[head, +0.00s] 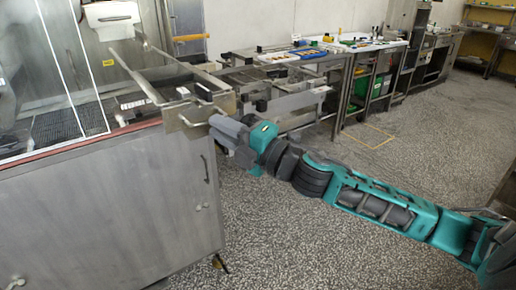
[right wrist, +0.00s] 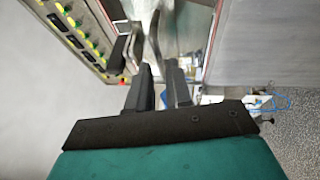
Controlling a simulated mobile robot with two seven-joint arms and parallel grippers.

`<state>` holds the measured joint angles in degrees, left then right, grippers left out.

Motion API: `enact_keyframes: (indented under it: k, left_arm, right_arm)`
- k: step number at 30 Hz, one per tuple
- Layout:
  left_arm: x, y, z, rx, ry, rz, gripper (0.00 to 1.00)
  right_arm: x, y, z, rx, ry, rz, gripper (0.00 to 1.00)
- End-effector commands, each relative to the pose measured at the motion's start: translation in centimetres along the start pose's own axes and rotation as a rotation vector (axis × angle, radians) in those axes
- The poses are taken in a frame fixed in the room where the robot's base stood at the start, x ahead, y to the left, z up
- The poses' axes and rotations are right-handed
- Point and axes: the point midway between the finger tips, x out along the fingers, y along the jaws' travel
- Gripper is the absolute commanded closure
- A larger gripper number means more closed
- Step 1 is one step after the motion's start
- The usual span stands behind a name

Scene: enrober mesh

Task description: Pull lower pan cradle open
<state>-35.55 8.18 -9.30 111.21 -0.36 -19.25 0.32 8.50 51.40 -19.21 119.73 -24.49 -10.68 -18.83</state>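A metal pan cradle frame (head: 207,105) with long side rails juts out from the end of the enrober at upper centre. I cannot tell for sure whether it is the lower cradle. My right gripper (head: 219,130) is at the frame's near outer end, just under its end plate. In the right wrist view, the two dark fingers of this gripper (right wrist: 161,75) stand a little apart. Curved metal bars (right wrist: 153,35) lie right at or just beyond the fingertips. Whether the fingers touch or hold a bar is unclear. My left gripper is not in view.
The enrober's steel cabinet (head: 110,210) fills the left, with clear panels (head: 45,65) above. A bench (head: 345,50) with coloured trays and a green bin (head: 381,84) stands behind. The speckled floor (head: 290,235) beside the cabinet is free except for my right arm.

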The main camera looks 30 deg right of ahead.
Motion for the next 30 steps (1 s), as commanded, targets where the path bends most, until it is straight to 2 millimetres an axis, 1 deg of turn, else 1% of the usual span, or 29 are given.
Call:
enact_keyframes:
  k: [1,3,15,24,30]
  left_arm:
    - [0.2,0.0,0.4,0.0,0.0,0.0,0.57]
    - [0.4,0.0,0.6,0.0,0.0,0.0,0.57]
    - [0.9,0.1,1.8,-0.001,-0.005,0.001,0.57]
    - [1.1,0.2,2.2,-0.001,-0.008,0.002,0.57]
    - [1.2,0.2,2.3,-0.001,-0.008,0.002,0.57]
  right_arm:
    - [-0.8,-0.3,-0.1,-0.002,0.002,-0.003,0.81]
    - [-1.8,-0.4,-0.1,0.001,0.001,-0.004,0.81]
    - [-6.4,-0.3,-0.1,0.002,0.001,-0.004,0.81]
    - [-9.4,-0.2,-0.1,0.005,0.001,-0.003,0.81]
    - [-10.6,-0.1,-0.1,0.002,0.002,-0.001,0.81]
